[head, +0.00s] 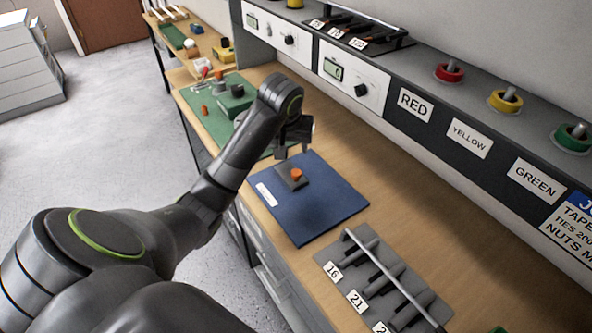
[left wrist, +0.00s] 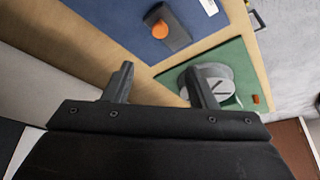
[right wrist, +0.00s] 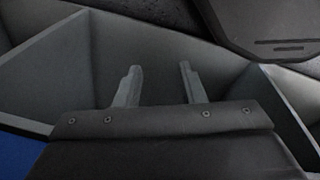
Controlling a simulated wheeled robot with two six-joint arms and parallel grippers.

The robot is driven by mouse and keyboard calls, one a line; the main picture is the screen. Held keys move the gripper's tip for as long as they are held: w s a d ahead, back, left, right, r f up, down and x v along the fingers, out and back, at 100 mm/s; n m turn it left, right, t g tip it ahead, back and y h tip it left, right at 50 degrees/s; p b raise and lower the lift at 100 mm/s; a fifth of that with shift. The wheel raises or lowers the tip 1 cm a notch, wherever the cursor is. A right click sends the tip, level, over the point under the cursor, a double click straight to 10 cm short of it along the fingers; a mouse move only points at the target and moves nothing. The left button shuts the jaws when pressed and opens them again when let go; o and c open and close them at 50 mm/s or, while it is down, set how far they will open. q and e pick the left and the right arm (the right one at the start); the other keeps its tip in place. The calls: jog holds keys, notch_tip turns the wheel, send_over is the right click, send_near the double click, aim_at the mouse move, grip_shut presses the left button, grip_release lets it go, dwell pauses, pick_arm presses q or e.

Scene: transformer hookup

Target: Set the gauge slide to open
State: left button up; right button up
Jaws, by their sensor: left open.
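A dark grey block with an orange knob (head: 296,174) lies on the blue mat; it also shows in the left wrist view (left wrist: 160,30). It may be the gauge slide; I cannot read any open marking. My left gripper (head: 293,149) is open and empty, above the table near the blue mat's far edge; its fingers show apart in the left wrist view (left wrist: 158,78). A round grey dial-like thing with a black mark (left wrist: 217,84) sits on the green mat, partly behind one finger. My right gripper (right wrist: 160,72) is open and empty, close to grey-walled compartments.
The blue mat (head: 325,205) carries a white label. A rack of labelled tools (head: 375,275) stands in front. The green mat (head: 215,125) holds a dark green box and small parts. A shelf with meters and coloured tape rolls (head: 450,73) runs along the wall.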

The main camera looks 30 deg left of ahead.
aim_at(296, 172)
pick_arm(q)
jog(key=x, duration=1.7)
jog(key=shift+w+d, duration=0.1)
jog(key=shift+c, duration=0.4)
grip_shut()
